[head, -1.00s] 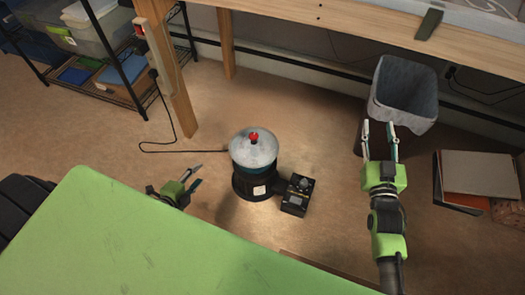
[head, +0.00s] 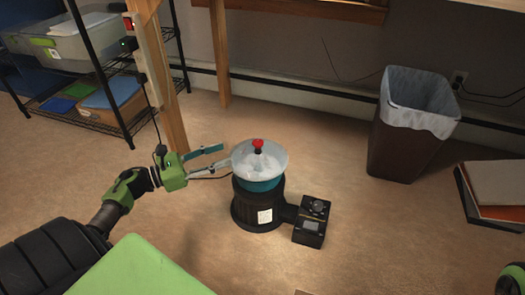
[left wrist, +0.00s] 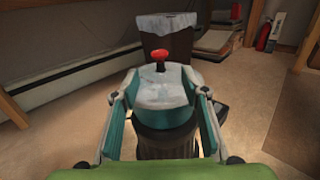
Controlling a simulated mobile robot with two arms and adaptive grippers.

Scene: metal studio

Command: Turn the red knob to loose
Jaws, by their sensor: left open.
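The red knob (head: 257,143) stands on top of the clear lid (head: 270,160) of a vibratory tumbler with a teal bowl (head: 262,184) and a black base (head: 257,207). The knob also shows upright in the left wrist view (left wrist: 161,56). My left gripper (head: 221,157) is open and empty. It points right, with its fingertips close to the left rim of the bowl; whether they touch is unclear. In the left wrist view the bowl (left wrist: 160,96) shows between the two spread fingers (left wrist: 160,96). My right gripper's jaws are out of view.
A black control box (head: 311,221) is attached at the tumbler's right. A bin with a grey liner (head: 415,125) stands behind right, with flat boxes (head: 497,186) at the right edge. A wooden post (head: 165,95) and a wire shelf (head: 105,85) stand behind left.

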